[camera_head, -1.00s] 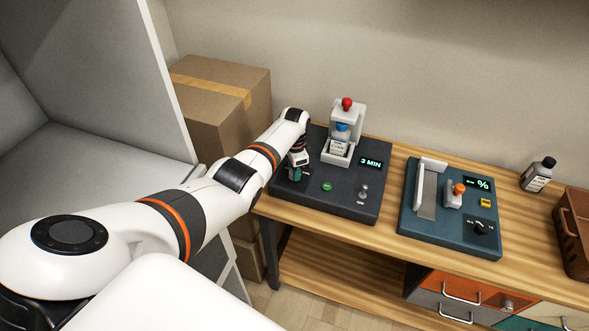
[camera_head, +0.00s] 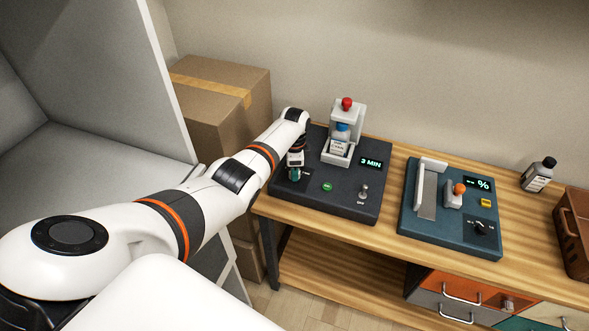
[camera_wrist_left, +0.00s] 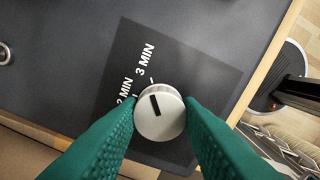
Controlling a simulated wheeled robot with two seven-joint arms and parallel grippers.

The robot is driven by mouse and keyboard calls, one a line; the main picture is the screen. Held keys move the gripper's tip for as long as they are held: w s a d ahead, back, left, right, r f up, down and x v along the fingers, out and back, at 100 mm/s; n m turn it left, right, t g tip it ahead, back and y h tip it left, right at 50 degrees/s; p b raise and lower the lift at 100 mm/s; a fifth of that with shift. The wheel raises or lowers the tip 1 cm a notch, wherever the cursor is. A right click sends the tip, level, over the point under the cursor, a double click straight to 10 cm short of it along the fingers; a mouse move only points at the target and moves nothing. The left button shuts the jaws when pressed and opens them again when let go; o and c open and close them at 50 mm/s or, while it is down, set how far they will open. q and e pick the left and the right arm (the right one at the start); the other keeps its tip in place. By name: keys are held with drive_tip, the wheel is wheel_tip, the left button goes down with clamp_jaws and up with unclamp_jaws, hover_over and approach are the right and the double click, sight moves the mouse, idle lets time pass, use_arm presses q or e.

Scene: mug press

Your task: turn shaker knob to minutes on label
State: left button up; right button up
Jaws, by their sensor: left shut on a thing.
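The shaker (camera_head: 340,192) is a dark box with a lit display (camera_head: 371,162) reading "3 MIN". A blue-capped bottle (camera_head: 339,146) stands in its white holder; its label is too small to read. In the left wrist view, the silver round knob (camera_wrist_left: 164,124) sits between the green fingers of my left gripper (camera_wrist_left: 160,110), shut on it. The knob's black mark points up-left, near the "3 MIN" print (camera_wrist_left: 146,60) and a little toward "2 MIN" (camera_wrist_left: 125,91). In the head view, my left gripper (camera_head: 295,174) hides the knob. My right gripper is not in view.
The shaker has a green button (camera_head: 327,187) and a small lever switch (camera_head: 363,191). A teal device (camera_head: 425,229) stands to its right. A grey bottle (camera_head: 538,174) and a brown crate (camera_head: 571,240) stand farther right. Cardboard boxes (camera_head: 220,95) are behind my left arm.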

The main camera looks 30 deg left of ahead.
use_arm(q)
drive_tip(key=o, duration=1)
wheel_tip(320, 180, up, 12)
idle(0.4)
